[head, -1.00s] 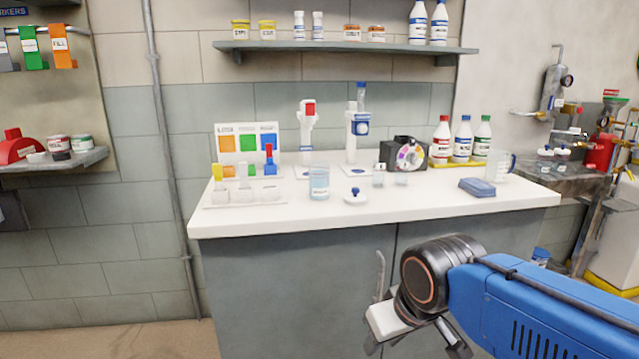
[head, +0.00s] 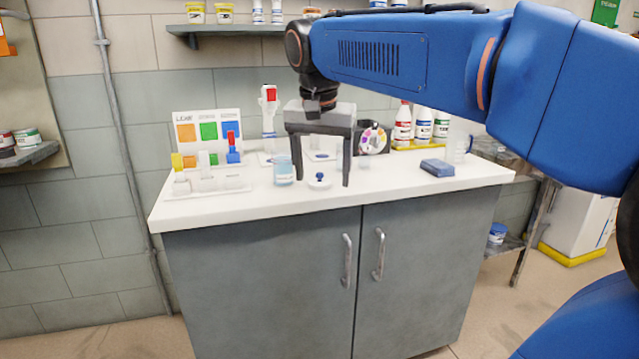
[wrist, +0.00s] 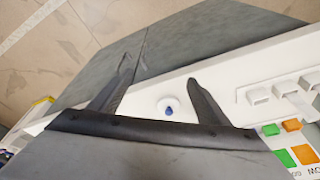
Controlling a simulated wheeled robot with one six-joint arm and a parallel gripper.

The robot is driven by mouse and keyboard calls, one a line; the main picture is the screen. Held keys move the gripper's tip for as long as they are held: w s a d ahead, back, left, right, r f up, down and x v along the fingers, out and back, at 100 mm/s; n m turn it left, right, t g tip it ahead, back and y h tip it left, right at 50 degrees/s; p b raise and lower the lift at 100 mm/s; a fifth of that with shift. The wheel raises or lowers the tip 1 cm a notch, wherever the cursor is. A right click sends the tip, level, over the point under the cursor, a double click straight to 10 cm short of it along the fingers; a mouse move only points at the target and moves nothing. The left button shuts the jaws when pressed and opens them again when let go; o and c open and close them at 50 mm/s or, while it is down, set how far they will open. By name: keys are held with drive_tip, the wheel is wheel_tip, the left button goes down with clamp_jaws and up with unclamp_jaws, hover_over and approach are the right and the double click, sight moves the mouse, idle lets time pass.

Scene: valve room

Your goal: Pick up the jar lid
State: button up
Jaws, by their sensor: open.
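The jar lid (head: 319,181) is a small white disc with a dark blue knob. It lies flat on the white counter (head: 400,190) near its front edge. My gripper (head: 323,184) is open and empty, with its fingers pointing down over the counter, one on each side of the lid in the picture. In the wrist view the lid (wrist: 169,107) shows between the two fingers of my gripper (wrist: 160,70), nearer the right one. I cannot tell how high the fingertips are above the counter.
A beaker (head: 284,171) stands just left of the lid. A rack with coloured pieces (head: 207,182) is further left. The shelf (head: 225,30) hangs behind and above.

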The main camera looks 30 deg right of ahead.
drive_tip(key=w+d+r+m+g+h, duration=0.1)
drive_tip(key=w+d+r+m+g, duration=0.1)
drive_tip(key=w+r+m, duration=0.75)
drive_tip(key=n, duration=0.2)
approach(318, 173)
drive_tip(key=x, duration=0.9)
drive_tip(key=shift+s+f, duration=0.15)
drive_tip(key=shift+f, duration=0.2)
drive_tip(key=c, duration=1.1)
